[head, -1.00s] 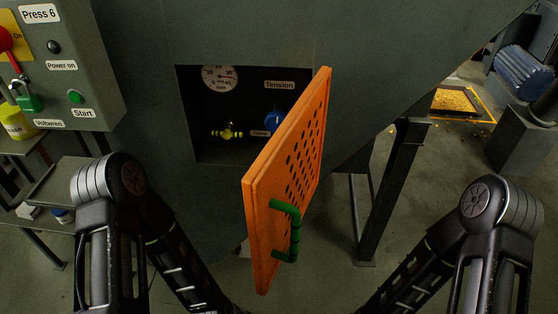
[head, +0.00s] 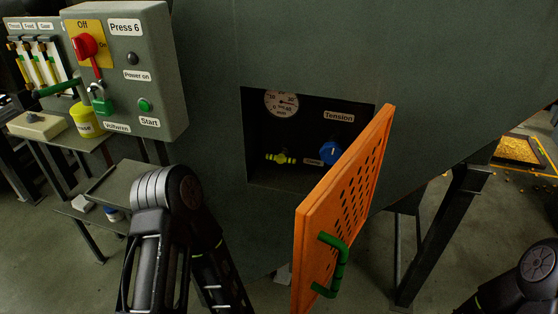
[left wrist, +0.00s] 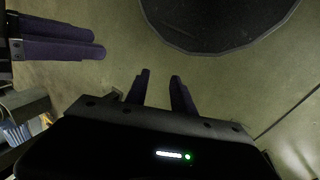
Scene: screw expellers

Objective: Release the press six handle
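The press with the label Press 6 (head: 125,28) fills the back of the head view. Its orange perforated door (head: 345,205) stands open. The green handle (head: 341,265) is on the door's outer face, with no gripper around it in view. Both my grippers are below the head view's edge. In the left wrist view my left gripper (left wrist: 160,78) has its two purple fingers apart with only floor between them. My right gripper (left wrist: 102,42) shows at the left of that view, its two fingers side by side; I cannot tell how far they are open.
Behind the door, a recess holds a gauge (head: 281,103), a yellow valve (head: 280,158) and a blue knob (head: 331,152). The control box has a red switch (head: 85,46), green padlock (head: 101,101) and start button (head: 145,105). Small tables stand at left. A dark support leg (head: 440,230) stands right.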

